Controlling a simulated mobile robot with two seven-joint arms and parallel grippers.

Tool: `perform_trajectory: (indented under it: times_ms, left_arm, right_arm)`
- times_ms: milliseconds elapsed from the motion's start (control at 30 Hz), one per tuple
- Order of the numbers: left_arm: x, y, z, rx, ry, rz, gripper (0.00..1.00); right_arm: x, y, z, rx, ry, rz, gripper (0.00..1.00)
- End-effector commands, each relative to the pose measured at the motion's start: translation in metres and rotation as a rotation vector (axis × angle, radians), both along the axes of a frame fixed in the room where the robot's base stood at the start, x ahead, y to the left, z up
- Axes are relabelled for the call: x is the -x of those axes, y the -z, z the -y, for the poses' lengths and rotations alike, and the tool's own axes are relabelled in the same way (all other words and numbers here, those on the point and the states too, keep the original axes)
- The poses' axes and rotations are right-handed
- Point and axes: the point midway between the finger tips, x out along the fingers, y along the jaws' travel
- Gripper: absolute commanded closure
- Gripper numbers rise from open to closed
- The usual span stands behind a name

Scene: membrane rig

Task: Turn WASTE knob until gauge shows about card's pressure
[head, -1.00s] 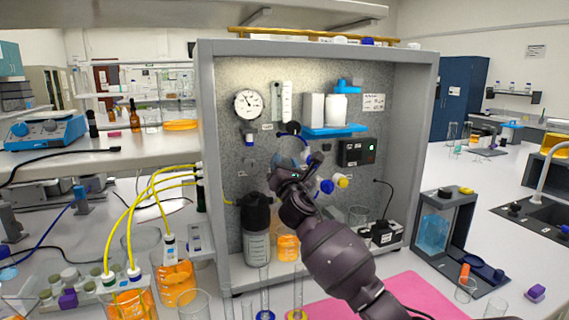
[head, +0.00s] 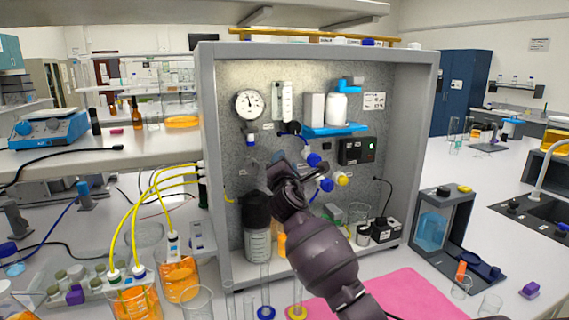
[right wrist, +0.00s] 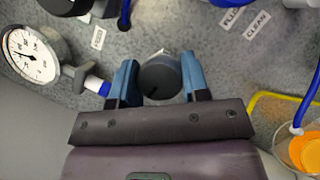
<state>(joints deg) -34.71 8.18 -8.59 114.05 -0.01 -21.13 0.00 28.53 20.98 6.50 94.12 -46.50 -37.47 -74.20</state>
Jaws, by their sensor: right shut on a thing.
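A round dark knob (right wrist: 160,76) sits on the grey speckled panel. My right gripper (right wrist: 157,82) is shut on it, one blue finger on each side. Its own label cannot be seen. In the head view my right gripper (head: 280,172) hides the knob. The white dial gauge (head: 249,104) is at the panel's upper left and also shows in the right wrist view (right wrist: 32,55). Its needle is visible, but the figures are too small to read. A white card (head: 374,101) with small, unreadable print is at the panel's upper right. My left gripper is not in view.
Blue-capped valves (head: 326,184) and a yellow-capped one (head: 341,179) are just right of my gripper. A dark-capped bottle (head: 257,240) stands below it. A blue shelf (head: 334,131) carries a white bottle. Beakers with yellow tubes stand at left.

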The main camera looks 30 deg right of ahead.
Motion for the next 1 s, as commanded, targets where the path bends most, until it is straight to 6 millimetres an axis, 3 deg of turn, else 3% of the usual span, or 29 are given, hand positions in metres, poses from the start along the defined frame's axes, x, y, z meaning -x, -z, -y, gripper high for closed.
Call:
perform_trajectory:
  times_ms: [267, 300, 467, 767, 1000]
  left_arm:
    - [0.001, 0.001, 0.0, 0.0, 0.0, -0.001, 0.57]
    - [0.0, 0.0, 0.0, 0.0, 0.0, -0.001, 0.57]
    - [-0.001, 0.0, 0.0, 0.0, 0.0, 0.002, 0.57]
    - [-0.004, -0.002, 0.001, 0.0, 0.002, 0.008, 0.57]
    - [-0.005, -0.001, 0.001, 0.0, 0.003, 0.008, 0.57]
  right_arm:
    - [0.0, 0.001, 0.0, -0.002, 0.0, -0.001, 0.82]
    - [0.0, 0.001, 0.0, -0.002, 0.0, -0.001, 0.56]
    - [0.0, 0.001, 0.0, 0.0, -0.001, -0.001, 0.32]
    - [0.001, 0.001, -0.001, 0.0, 0.0, 0.0, 0.32]
    - [0.021, 0.007, -0.013, 0.0, -0.002, -0.001, 0.32]
